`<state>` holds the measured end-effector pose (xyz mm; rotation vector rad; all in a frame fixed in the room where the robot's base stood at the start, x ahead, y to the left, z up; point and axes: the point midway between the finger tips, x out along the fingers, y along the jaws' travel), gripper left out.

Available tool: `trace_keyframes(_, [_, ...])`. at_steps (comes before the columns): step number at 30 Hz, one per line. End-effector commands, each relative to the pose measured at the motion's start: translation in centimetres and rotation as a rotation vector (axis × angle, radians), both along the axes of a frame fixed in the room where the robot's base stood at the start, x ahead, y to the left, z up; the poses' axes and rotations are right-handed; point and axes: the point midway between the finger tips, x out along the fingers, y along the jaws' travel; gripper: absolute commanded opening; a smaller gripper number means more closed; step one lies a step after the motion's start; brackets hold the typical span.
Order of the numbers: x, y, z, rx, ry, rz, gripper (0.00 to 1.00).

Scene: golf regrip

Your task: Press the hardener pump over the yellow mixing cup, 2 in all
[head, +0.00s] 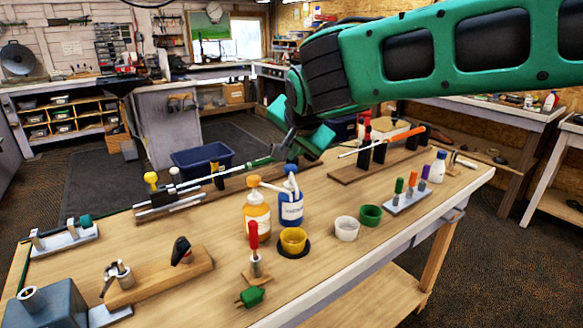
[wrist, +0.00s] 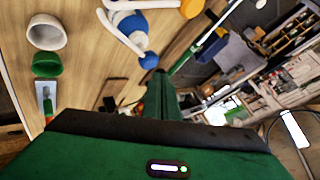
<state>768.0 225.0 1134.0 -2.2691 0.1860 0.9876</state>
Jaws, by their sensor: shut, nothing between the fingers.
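The yellow mixing cup (head: 293,239) stands upright on a black round pad on the bench.
A white cup (head: 346,229) and a green cup (head: 370,215) stand right of the yellow cup. A rack of colored-handled tools (head: 405,202) is farther right. A red-handled tool (head: 254,250) stands in front. Golf clubs rest in holders behind. The front right bench is clear.

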Motion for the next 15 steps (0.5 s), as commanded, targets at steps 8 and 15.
trace_keyframes(8, [-0.05, -0.01, -0.13, 0.0, 0.0, 0.0, 0.0])
trace_keyframes(15, [-0.3, 0.05, -0.74, -0.001, 0.0, 0.001, 0.0])
